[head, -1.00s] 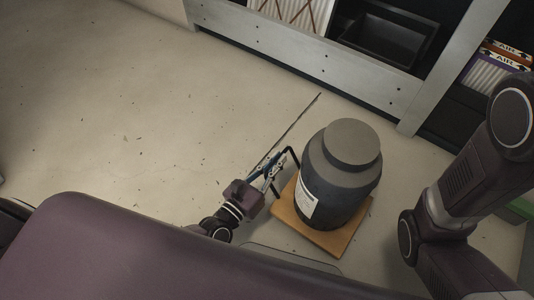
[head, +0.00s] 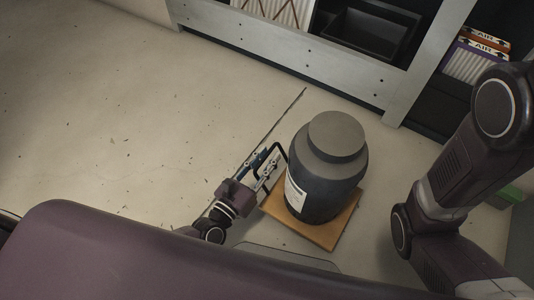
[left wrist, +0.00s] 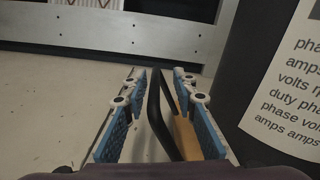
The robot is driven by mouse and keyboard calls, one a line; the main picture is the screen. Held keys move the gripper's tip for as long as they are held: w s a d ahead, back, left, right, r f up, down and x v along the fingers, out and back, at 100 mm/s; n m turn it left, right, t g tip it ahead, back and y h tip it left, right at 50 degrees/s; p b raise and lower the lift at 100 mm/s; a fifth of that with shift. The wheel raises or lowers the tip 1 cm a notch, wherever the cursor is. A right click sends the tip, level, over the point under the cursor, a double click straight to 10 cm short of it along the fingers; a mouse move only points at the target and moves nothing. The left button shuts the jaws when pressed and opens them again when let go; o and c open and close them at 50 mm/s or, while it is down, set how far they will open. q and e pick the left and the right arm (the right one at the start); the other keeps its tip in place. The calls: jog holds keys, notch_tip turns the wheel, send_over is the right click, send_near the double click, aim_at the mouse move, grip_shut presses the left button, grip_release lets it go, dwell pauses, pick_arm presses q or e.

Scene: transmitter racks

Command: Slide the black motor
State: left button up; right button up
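The black motor (head: 328,170) is a dark grey drum with a narrower round cap and a white label. It stands upright on a square wooden board (head: 325,234) on the floor. A black bent handle (head: 280,152) rises at the board's left side; it also shows in the left wrist view (left wrist: 158,110). My left gripper (head: 265,163) is at the handle, left of the motor. In the left wrist view its blue-padded fingers (left wrist: 160,100) stand apart, with the handle between them. A gap shows left of the handle. My right arm is at the right, its gripper out of frame.
A grey metal rack (head: 290,62) stands beyond the motor, with a black bin (head: 370,32) and boxes (head: 478,58) on it. A thin dark line (head: 278,125) runs across the floor. The floor (head: 120,110) at the left is clear.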

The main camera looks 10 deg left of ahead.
pick_arm(q)
notch_tip(320, 180, up, 10)
dwell(0.6)
jog(key=shift+s+f, duration=0.15)
dwell(0.3)
